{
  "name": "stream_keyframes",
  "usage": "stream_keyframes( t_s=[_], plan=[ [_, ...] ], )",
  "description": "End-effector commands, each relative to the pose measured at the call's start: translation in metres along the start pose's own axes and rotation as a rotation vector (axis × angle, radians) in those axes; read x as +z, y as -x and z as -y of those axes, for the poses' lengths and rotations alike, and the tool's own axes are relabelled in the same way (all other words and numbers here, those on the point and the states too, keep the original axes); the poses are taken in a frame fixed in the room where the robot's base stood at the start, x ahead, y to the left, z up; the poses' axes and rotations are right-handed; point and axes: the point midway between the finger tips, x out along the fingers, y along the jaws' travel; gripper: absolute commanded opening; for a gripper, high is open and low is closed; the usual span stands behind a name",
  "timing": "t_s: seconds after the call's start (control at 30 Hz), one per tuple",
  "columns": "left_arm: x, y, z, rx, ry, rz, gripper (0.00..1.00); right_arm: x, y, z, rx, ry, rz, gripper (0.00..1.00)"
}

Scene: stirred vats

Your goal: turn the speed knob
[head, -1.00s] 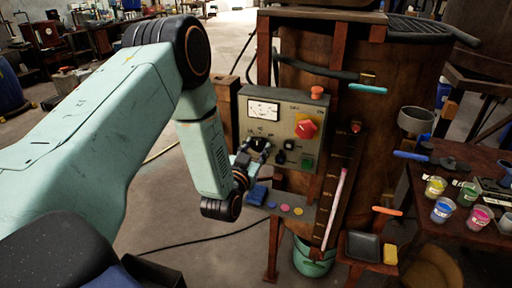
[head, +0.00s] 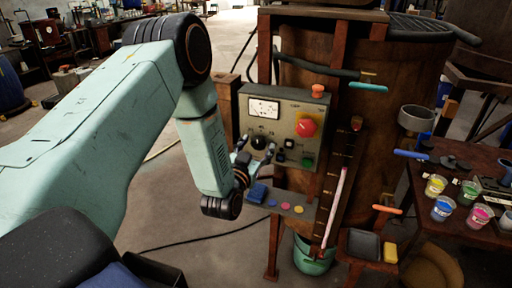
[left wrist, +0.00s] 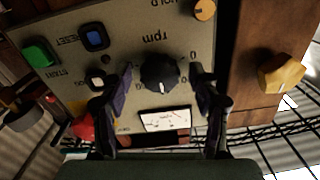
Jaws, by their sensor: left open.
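The speed knob (head: 259,142) is a black round knob on the grey control panel, below the meter. In the left wrist view the knob (left wrist: 160,74) shows a white pointer mark, near the "rpm" lettering, and points toward the meter in that picture. My left gripper (head: 257,150) is in front of the panel at the knob. In the left wrist view its two fingers (left wrist: 162,76) are spread to either side of the knob, with a visible gap on each side. Whether the fingertips reach the knob's depth is hard to tell. My right gripper is not in view.
The panel also carries a red knob (head: 306,127), a green button (head: 307,162), a blue button (left wrist: 95,38) and a meter (head: 264,108). A shelf (head: 310,211) with coloured discs lies below. A table with paint cups (head: 443,208) stands at right.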

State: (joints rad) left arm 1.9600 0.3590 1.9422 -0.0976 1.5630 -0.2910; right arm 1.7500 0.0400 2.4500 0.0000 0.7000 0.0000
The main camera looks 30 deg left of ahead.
Motion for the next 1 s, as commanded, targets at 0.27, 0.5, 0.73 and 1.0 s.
stream_keyframes(
  t_s=[0.27,0.5,0.73,1.0],
  plan=[
    [0.001,0.026,0.0,0.0,0.002,0.005,0.62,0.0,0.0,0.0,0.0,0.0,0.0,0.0],
    [0.001,0.076,0.0,0.0,0.002,0.005,0.62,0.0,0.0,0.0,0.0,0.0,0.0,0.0],
    [0.001,0.11,0.0,0.0,0.0,0.002,0.62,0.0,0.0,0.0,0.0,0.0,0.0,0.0],
    [0.0,0.121,0.0,-0.001,0.0,0.0,0.62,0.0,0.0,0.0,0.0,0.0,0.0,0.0]
  ],
)
